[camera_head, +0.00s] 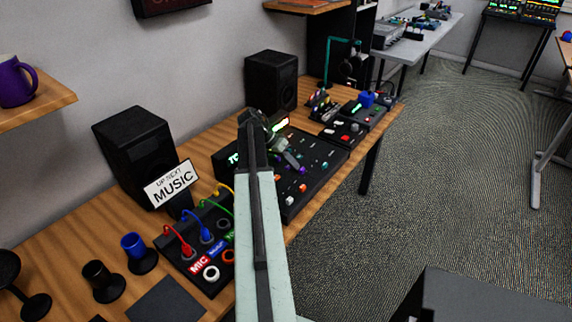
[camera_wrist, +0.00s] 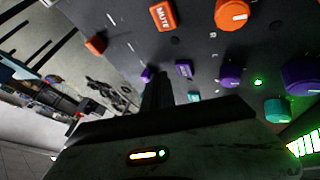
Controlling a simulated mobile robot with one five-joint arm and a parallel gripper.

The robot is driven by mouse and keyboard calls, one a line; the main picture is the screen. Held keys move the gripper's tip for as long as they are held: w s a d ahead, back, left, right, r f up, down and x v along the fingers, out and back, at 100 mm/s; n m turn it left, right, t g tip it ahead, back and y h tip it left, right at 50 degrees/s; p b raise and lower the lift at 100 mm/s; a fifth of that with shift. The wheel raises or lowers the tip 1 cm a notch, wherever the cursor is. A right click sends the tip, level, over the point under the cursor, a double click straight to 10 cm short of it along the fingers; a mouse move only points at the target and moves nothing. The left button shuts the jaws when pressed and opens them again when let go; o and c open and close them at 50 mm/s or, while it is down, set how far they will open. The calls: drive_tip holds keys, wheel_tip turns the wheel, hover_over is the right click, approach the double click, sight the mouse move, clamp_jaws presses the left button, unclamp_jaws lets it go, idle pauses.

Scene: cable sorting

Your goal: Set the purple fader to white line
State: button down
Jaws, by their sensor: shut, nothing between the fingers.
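The black mixer panel (camera_head: 322,152) lies on the wooden desk, with coloured caps, buttons and knobs. In the wrist view, the small purple fader cap (camera_wrist: 147,74) stands on the panel, right by the tip of my gripper (camera_wrist: 157,80). My gripper is shut and empty; I cannot tell whether it touches the cap. Short white marks show on the panel, but I cannot tell which is the purple fader's line. In the head view my gripper (camera_head: 292,160) is over the panel, and my arm hides part of its left side.
An orange fader cap (camera_wrist: 95,43), an orange MUTE button (camera_wrist: 163,14), a purple button (camera_wrist: 184,69), and purple knobs (camera_wrist: 231,75) are nearby. A patch box with cables (camera_head: 205,240), a MUSIC sign (camera_head: 171,184) and two speakers (camera_head: 272,80) stand on the desk.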

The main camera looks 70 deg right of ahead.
drive_tip(key=shift+s+f, duration=0.15)
drive_tip(key=shift+s+a, duration=0.15)
drive_tip(key=shift+s, duration=0.65)
drive_tip(key=shift+w, duration=0.1)
